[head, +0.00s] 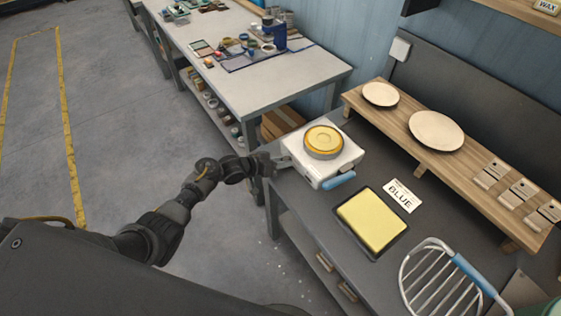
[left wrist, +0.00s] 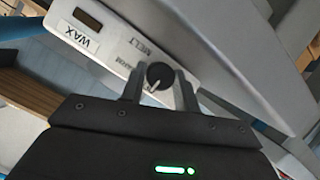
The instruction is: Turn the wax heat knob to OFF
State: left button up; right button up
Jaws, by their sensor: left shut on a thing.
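The wax heater (head: 330,172) is a white box with a round pan of yellow wax (head: 323,141) on top, at the corner of the dark bench. The left wrist view shows its control panel (left wrist: 115,45) with a WAX label, a MELT mark and smaller lettering I cannot read surely. The dark round heat knob (left wrist: 158,75) has a pale pointer line toward the bottom of that view. My left gripper (head: 274,163) is at the heater's left side, with its two fingers (left wrist: 160,84) shut on the knob from both sides. No OFF mark is readable. My right gripper is out of view.
A wooden shelf (head: 400,125) holds two plates. A cluttered second table (head: 240,80) stands behind. Open floor lies left.

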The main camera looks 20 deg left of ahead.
pick_arm(q)
jog(key=shift+w+n, duration=0.1)
jog(key=shift+n, duration=0.2)
jog(key=o, duration=1)
jog(key=b+v, duration=0.1)
jog(key=v, duration=1)
jog(key=shift+w+a+f, duration=0.1)
